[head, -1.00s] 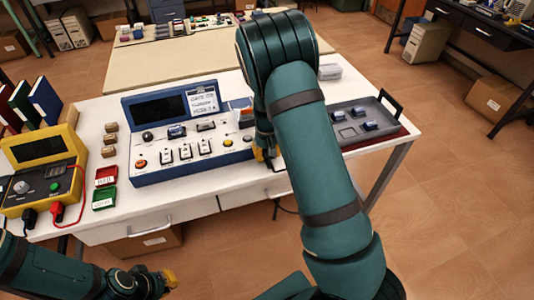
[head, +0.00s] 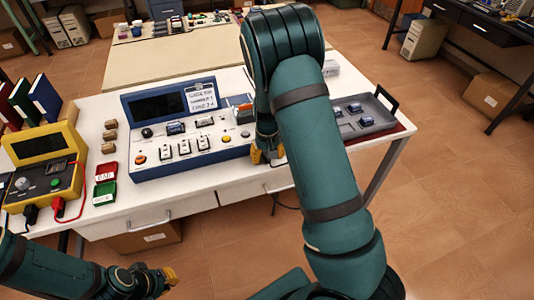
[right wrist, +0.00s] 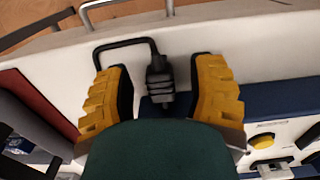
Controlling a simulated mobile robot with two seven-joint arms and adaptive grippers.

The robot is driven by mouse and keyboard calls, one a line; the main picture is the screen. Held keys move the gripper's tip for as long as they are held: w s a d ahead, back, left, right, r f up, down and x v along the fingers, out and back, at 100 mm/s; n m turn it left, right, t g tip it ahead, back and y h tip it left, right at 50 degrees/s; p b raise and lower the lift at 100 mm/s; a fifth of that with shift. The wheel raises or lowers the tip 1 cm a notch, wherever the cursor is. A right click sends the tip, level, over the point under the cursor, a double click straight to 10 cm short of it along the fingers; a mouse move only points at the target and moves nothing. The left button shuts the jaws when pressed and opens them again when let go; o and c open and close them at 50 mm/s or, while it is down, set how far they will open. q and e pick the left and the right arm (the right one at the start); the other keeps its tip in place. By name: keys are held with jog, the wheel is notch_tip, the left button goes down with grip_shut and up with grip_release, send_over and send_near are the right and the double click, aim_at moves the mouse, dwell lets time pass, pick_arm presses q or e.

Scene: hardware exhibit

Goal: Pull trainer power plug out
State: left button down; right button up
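The blue trainer (head: 190,130) with a white panel and dark screen stands on the white table. In the right wrist view, its black power plug (right wrist: 158,82) sits at the trainer's blue edge, with a black cable bending away to the left. My right gripper (right wrist: 160,100) has its yellow fingers apart, one on each side of the plug, with gaps visible. In the head view, my right gripper (head: 267,154) is at the trainer's right end, and my arm hides the plug. My left gripper (head: 170,276) is low in front of the table; its fingers are too unclear to judge.
A yellow meter (head: 42,170) with leads stands at the left, near red (head: 106,171) and green (head: 104,193) trays. A grey tray (head: 362,115) with small parts lies right of my right arm. A drawer handle (right wrist: 100,8) shows beyond the table edge.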

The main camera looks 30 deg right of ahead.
jog(key=shift+w+r, duration=0.1)
jog(key=shift+r, duration=0.2)
notch_tip(320, 180, up, 12)
jog(key=shift+f, duration=0.25)
dwell(0.6)
jog(key=shift+n, duration=0.3)
jog(key=a+f, duration=0.1)
jog(key=f, duration=0.1)
jog(key=s+a+f, duration=0.1)
jog(key=f, duration=0.1)
jog(key=s+a+f, duration=0.1)
jog(key=f, duration=0.2)
jog(key=s+a+f+y, duration=0.2)
jog(key=s+a+f, duration=0.5)
jog(key=a, duration=0.2)
jog(key=s+a+f+t+y, duration=0.1)
jog(key=s+a+f+y, duration=0.1)
jog(key=s+a+f, duration=0.4)
jog(key=s+a, duration=0.2)
jog(key=a, duration=0.2)
jog(key=shift+f+n+t, duration=0.3)
jog(key=shift+f, duration=0.05)
